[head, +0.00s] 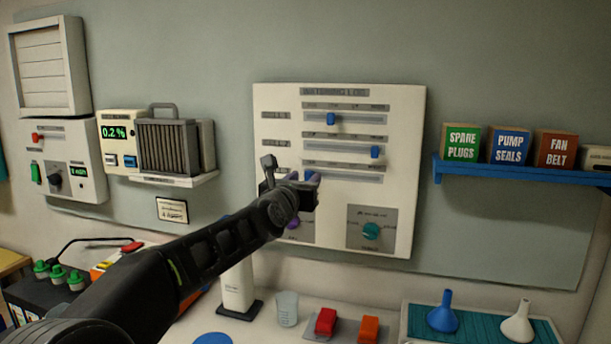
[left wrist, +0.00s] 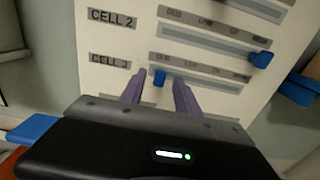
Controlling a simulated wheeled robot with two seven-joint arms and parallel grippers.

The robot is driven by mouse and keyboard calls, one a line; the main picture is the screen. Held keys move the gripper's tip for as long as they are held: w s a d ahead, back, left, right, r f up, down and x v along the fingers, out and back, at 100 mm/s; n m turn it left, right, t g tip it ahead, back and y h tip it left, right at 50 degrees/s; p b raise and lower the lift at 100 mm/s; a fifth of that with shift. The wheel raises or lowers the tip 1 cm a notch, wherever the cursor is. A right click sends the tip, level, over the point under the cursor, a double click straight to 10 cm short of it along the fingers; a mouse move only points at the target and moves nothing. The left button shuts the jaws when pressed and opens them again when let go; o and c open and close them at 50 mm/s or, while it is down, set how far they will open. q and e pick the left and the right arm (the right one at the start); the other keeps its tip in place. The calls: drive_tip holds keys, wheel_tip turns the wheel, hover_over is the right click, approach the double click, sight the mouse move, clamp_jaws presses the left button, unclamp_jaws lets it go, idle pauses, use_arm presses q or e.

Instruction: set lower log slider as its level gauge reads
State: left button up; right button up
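The watering log panel (head: 412,120) hangs on the wall with three horizontal slider tracks. The top blue knob (head: 331,118) is left of its track's middle, and the second blue knob (head: 375,152) is near its right end. The lowest slider, beside the CELL 3 label (left wrist: 109,62), has its blue knob (left wrist: 160,77) at the track's left end. My left gripper (head: 307,180) is at this knob, its purple fingers open on either side of it with gaps showing. In the head view the gripper partly hides the knob. I cannot make out a level gauge. My right gripper is out of view.
A purple dial (head: 293,223) and a teal dial (head: 371,231) sit low on the panel. A blue shelf (head: 520,172) with boxes juts out at right. The bench below holds a beaker (head: 287,308), a red block (head: 326,321) and funnels (head: 444,315).

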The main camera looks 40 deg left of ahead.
use_arm(q)
drive_tip(key=shift+w+a, duration=0.2)
drive_tip(key=shift+w, duration=0.3)
clamp_jaws()
idle(1.1)
